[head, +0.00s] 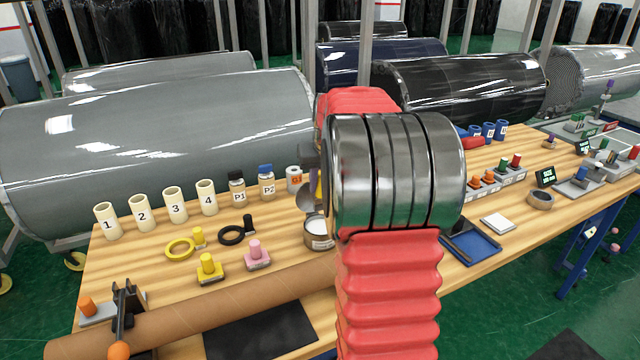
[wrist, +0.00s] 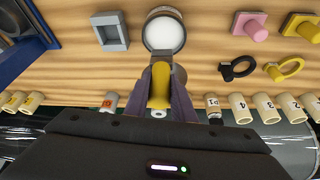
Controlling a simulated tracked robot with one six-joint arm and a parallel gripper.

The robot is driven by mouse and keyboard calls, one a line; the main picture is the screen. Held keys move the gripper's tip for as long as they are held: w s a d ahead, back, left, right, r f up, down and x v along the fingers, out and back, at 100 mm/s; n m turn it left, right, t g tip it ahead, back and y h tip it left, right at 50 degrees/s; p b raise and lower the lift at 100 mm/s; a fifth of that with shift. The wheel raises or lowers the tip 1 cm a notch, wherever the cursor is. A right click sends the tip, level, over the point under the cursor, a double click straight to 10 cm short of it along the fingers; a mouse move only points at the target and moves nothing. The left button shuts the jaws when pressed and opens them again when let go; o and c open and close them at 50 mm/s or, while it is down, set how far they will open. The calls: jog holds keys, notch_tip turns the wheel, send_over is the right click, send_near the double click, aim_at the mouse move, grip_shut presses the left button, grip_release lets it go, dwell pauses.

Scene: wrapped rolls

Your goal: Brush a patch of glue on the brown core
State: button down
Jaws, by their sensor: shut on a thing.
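The brown core (head: 210,308) is a long cardboard tube lying along the front edge of the bench in the head view. No glue patch is visible on its shown part; my arm hides its right end. My gripper (wrist: 163,98) is shut on a yellow brush handle (wrist: 160,80) in the wrist view. The glue pot (wrist: 163,14), with white glue inside, is just beyond the fingers. The pot (head: 319,241) also shows in the head view, partly behind my arm. The brush's bristles are hidden, so I cannot tell whether they touch the glue.
Numbered cream tubes (head: 174,204), bottles (head: 266,182), yellow and black rings (head: 180,248), and yellow and pink pegged blocks (head: 209,268) stand left of my gripper. A clamp (head: 123,305) stands at the core's left end. A blue tray (head: 472,247) lies to the right.

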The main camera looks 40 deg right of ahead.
aim_at(320, 202)
jog(key=shift+f, duration=0.1)
jog(key=shift+f, duration=2.95)
jog(key=shift+f, duration=0.6)
dwell(0.7)
jog(key=shift+r, duration=3.6)
jog(key=shift+a, duration=0.15)
